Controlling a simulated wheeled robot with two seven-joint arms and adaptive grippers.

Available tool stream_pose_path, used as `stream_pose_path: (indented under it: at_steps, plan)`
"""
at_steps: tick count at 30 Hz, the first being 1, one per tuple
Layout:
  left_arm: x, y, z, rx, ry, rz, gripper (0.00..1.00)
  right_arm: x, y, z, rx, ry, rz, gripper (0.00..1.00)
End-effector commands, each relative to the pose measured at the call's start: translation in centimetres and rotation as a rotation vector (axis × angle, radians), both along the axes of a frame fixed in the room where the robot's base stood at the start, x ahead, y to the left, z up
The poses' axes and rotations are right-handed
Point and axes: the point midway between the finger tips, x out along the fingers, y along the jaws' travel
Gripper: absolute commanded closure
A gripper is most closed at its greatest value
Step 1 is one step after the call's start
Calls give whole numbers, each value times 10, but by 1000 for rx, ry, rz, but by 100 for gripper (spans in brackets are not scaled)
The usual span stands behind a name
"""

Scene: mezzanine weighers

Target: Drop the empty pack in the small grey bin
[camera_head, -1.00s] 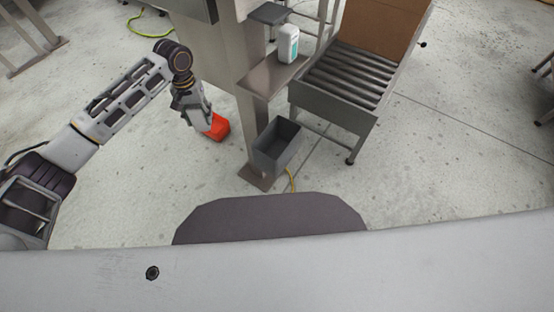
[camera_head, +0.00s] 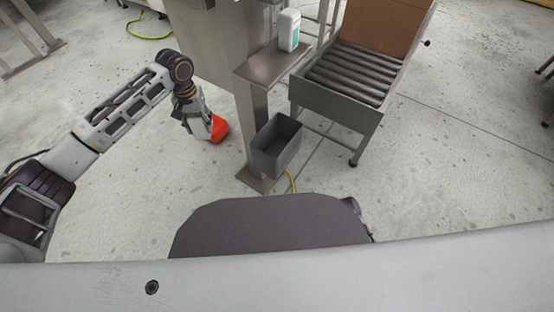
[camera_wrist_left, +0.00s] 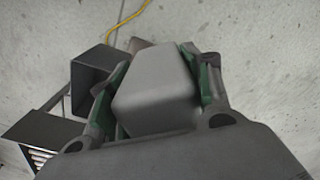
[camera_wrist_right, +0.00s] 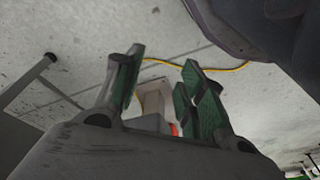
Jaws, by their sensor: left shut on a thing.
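The pack (camera_head: 220,128) shows as a small orange-red box at the left of the post in the head view. My left gripper (camera_head: 209,129) is shut on it and holds it to the left of the bin, apart from it. In the left wrist view a plain grey face of the pack (camera_wrist_left: 157,88) fills the space between the fingers. The small grey bin (camera_head: 268,161) is upright beside the post with its top open; it looks empty. The bin also shows in the left wrist view (camera_wrist_left: 82,84). My right gripper (camera_wrist_right: 160,80) is open and empty in its wrist view.
A steel post (camera_head: 253,120) with a small shelf (camera_head: 268,68) stands between the pack and bin. A white bottle (camera_head: 289,30) is on the shelf. A roller conveyor (camera_head: 345,80) is at the right, with a brown carton (camera_head: 385,25). A yellow cable (camera_head: 292,181) lies near the bin.

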Motion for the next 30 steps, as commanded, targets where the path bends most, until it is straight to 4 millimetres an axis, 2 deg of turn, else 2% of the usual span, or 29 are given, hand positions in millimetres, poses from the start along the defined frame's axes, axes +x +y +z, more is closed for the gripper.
stream_pose_path:
  at_steps: [9,14,20,30]
  plan:
    - [0,0,-20,0,-1,0,78,1,1,9,5,-6,2,60]
    - [-13,0,-33,1,2,-1,78,2,1,15,4,-8,3,60]
    - [-34,-5,-57,1,3,-9,78,5,1,19,5,-12,2,60]
    - [-89,-24,-106,-2,3,-59,78,6,1,20,2,-4,1,60]
